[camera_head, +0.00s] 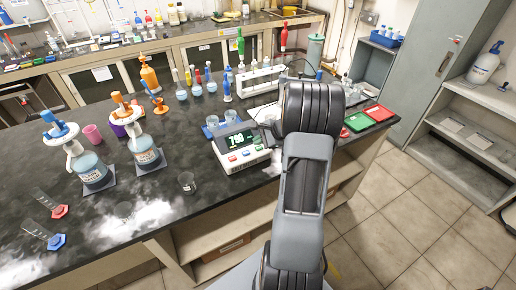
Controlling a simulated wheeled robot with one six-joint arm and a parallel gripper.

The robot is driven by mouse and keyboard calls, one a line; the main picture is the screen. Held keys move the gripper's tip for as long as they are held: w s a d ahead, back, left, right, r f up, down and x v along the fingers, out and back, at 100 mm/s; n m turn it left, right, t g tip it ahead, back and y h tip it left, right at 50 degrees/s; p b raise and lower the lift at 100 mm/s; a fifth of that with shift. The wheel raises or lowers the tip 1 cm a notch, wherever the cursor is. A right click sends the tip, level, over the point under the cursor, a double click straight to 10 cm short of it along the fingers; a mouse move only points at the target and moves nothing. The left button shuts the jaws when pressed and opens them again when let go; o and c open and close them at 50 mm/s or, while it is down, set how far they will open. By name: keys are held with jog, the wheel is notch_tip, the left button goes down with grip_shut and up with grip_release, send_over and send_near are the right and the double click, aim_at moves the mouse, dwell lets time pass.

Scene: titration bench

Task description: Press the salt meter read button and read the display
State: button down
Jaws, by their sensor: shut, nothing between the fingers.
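The salt meter (241,157) is a white box with a dark display (236,140) on the black bench top. Its lit digits look like 700, but they are small and tilted, and I cannot tell if there is a decimal point. Small buttons (245,154), some red, sit on its front panel; I cannot make out which is the read button. My arm stands just right of the meter and covers the bench behind it. My gripper does not show; it is hidden behind my arm.
Two small beakers (212,123) stand behind the meter, and another (187,182) to its left. A white tube rack (259,79) stands behind. Red (379,112) and green (357,122) trays lie right of my arm. Labelled bottles (146,153) stand at left. The front bench edge is mostly clear.

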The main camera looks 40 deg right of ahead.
aim_at(259, 149)
jog(key=shift+f, duration=0.15)
jog(key=shift+f+b, duration=0.3)
jog(key=shift+b, duration=0.25)
jog(key=shift+f+b, duration=0.45)
dwell(0.7)
jog(key=shift+r, duration=0.15)
jog(key=shift+r+p, duration=0.55)
jog(key=shift+r, duration=0.2)
jog(key=shift+r+p, duration=1.8)
jog(key=shift+r, duration=0.75)
jog(key=shift+s+f, duration=0.1)
